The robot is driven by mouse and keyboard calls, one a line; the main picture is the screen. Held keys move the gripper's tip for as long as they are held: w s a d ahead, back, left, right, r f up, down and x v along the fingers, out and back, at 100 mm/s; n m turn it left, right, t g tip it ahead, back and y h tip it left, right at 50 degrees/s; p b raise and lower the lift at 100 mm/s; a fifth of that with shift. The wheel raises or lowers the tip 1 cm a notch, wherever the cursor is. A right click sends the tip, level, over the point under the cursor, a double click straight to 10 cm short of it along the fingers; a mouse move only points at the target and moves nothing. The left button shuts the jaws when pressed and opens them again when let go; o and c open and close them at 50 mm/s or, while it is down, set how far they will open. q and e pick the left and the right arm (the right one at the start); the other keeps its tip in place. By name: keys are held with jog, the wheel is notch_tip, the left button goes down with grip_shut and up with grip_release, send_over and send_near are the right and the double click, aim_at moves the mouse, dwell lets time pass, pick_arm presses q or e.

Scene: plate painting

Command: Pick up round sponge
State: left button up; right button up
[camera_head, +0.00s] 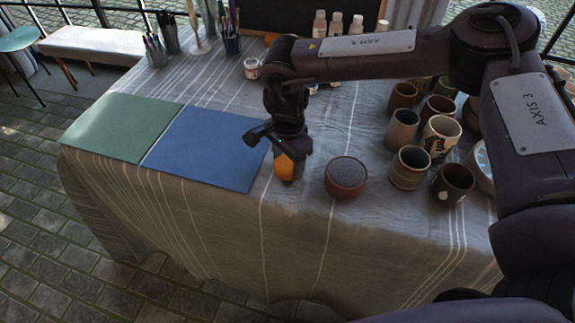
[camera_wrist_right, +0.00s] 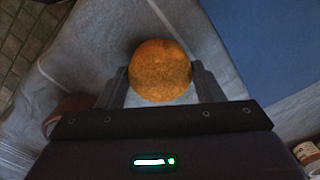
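The round sponge (camera_head: 284,168) is orange and sits near the front edge of the cloth-covered table. In the right wrist view the sponge (camera_wrist_right: 160,70) lies between the two fingers of my right gripper (camera_wrist_right: 160,78), one finger on each side. The fingers look very close to its sides, but I cannot tell whether they press on it. In the head view my right gripper (camera_head: 292,165) points down over the sponge and partly hides it. I cannot tell whether the sponge is clear of the cloth. My left gripper is not in view.
A reddish-brown round pot with a dark top (camera_head: 346,177) stands just right of the sponge. A blue mat (camera_head: 205,146) and a green mat (camera_head: 122,126) lie left. Several cups (camera_head: 409,168) crowd the right side. Bottles (camera_head: 319,24) stand at the back.

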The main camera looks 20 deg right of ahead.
aim_at(288, 162)
jog(key=c, duration=0.5)
